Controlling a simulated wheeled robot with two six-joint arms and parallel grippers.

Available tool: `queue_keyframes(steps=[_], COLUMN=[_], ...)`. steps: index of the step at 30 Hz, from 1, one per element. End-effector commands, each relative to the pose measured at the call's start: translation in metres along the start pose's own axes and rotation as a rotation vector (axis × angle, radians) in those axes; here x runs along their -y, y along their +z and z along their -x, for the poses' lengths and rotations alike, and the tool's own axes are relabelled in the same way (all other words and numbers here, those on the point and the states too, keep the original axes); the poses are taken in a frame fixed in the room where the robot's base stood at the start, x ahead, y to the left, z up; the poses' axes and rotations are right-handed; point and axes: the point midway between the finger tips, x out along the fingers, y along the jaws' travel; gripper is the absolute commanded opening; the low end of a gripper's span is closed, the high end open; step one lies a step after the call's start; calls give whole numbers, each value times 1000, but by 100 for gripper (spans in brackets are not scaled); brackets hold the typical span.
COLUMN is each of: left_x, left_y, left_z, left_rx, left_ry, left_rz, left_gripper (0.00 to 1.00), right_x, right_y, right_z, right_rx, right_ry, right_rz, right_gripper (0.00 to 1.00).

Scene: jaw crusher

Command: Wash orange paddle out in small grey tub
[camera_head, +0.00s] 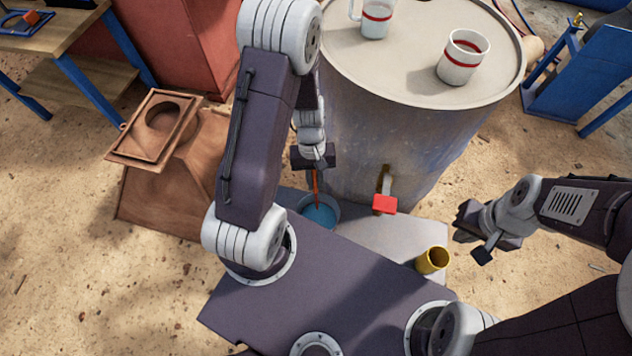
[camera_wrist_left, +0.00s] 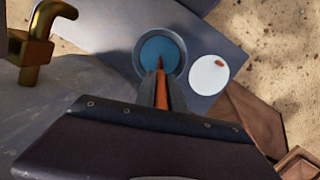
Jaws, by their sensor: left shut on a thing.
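The small grey tub (camera_head: 336,208) stands on a grey surface in front of the drum and holds blue liquid. My left gripper (camera_head: 316,168) is above the tub, shut on the orange paddle (camera_head: 316,187), which points down into the tub. In the left wrist view the paddle (camera_wrist_left: 160,85) runs from the fingers (camera_wrist_left: 160,98) over the blue liquid inside the tub's rim (camera_wrist_left: 139,66). How deep its tip sits is hard to tell. My right gripper (camera_head: 471,235) is apart from everything at the right, with its fingers spread and nothing between them.
A large drum (camera_head: 390,130) carries two red-banded mugs (camera_head: 463,57) (camera_head: 376,18). A brass tap (camera_wrist_left: 35,50) with a red tag (camera_head: 385,204) is on its side. A yellow cup (camera_head: 432,261) stands right of the tub. A white disc (camera_wrist_left: 209,76) lies beside the tub. A brown hopper (camera_head: 160,180) stands left.

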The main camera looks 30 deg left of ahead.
Motion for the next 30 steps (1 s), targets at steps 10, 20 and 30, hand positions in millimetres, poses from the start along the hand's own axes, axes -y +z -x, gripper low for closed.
queue_keyframes(steps=[10,20,30], left_x=[4,3,3], left_y=[-16,-16,-16], left_z=[-39,-76,-114], left_rx=[1,1,1], left_ry=[0,0,0], left_rz=[0,-1,0], left_gripper=[0,0,0], right_x=[-1,-1,-2], right_y=[4,7,10], right_z=[-36,-67,-101], right_rx=[0,0,0], right_ry=[0,0,0], right_rz=[0,0,0], right_gripper=[0,0,0])
